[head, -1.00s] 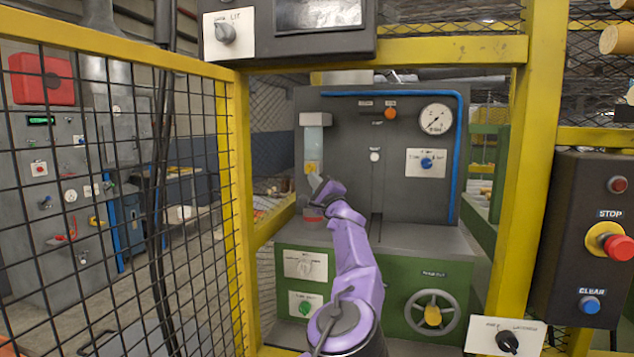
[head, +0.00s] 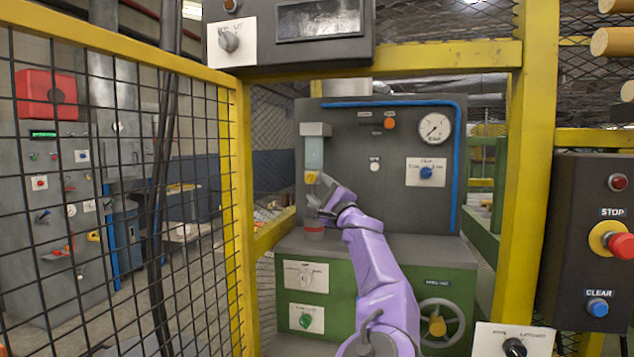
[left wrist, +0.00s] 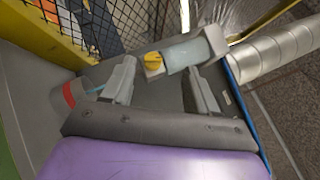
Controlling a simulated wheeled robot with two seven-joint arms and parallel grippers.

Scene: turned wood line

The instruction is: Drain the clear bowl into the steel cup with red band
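The clear bowl (head: 314,153) hangs under a grey block on the dark panel, with a yellow drain knob (head: 311,177) at its lower end. The bowl also shows in the left wrist view (left wrist: 192,53), with the yellow knob (left wrist: 152,62). The steel cup with red band (head: 314,230) stands upright on the grey ledge below; the left wrist view shows it too (left wrist: 66,98). A thin pale blue streak lies between cup and finger there; I cannot tell whether it is liquid. My left gripper (head: 320,190) is open, fingers apart and empty, close to the knob. My right gripper is out of view.
A yellow frame post (head: 520,190) stands right of the opening, and a yellow mesh fence (head: 120,180) stands left. A display box (head: 290,35) hangs above. A green base with a handwheel (head: 437,322) lies below the ledge (head: 400,248). A stop-button box (head: 590,240) is at right.

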